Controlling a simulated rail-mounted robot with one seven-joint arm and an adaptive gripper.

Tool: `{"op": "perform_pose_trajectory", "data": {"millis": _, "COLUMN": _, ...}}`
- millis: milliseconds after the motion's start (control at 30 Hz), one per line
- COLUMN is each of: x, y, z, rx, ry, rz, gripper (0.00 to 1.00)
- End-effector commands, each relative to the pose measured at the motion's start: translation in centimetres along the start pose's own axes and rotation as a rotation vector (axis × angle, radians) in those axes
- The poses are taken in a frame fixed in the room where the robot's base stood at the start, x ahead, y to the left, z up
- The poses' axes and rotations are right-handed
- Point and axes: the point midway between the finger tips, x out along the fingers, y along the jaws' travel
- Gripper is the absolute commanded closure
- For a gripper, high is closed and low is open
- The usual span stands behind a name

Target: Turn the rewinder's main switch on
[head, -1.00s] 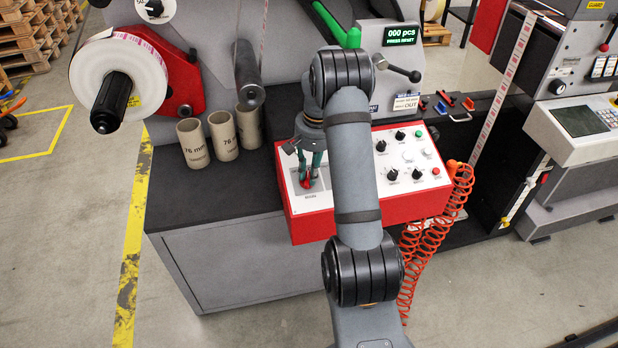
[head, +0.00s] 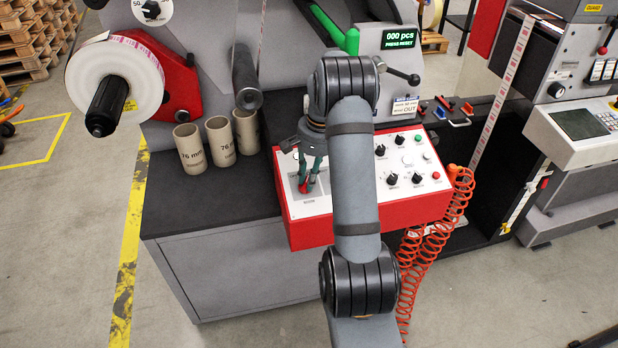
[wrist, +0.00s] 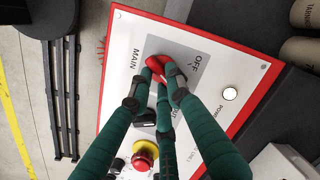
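The rewinder's main switch (wrist: 156,66) is a red handle on a grey plate lettered MAIN and OFF on the white panel (wrist: 125,52). In the wrist view my gripper (wrist: 166,76) has its green fingers drawn together around the red handle, with part of the red showing between and beyond the tips. The handle's exact angle is partly hidden by the fingers. In the head view my gripper (head: 308,188) points down at the left part of the red-sided control box (head: 330,225). The POWER lamp (wrist: 230,93) looks white.
A red emergency button on a yellow base (wrist: 145,154) sits on the same panel near the fingers. Knobs (head: 391,179) fill the panel's right part. Cardboard cores (head: 190,150) stand left of the box. An orange coiled hose (head: 440,225) hangs at its right. The display (head: 401,40) reads 000 pcs.

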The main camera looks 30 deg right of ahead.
Motion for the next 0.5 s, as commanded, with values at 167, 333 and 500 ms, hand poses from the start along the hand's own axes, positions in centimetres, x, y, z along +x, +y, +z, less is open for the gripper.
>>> {"op": "perform_pose_trajectory", "data": {"millis": 167, "x": -0.05, "y": -0.03, "z": -0.03, "rx": 0.003, "ry": 0.001, "rz": -0.002, "gripper": 0.73}}
{"op": "perform_pose_trajectory", "data": {"millis": 333, "x": -0.03, "y": -0.02, "z": -0.02, "rx": 0.002, "ry": 0.000, "rz": -0.001, "gripper": 0.64}}
{"op": "perform_pose_trajectory", "data": {"millis": 500, "x": -0.01, "y": -0.01, "z": -0.01, "rx": 0.001, "ry": 0.000, "rz": -0.001, "gripper": 0.64}}
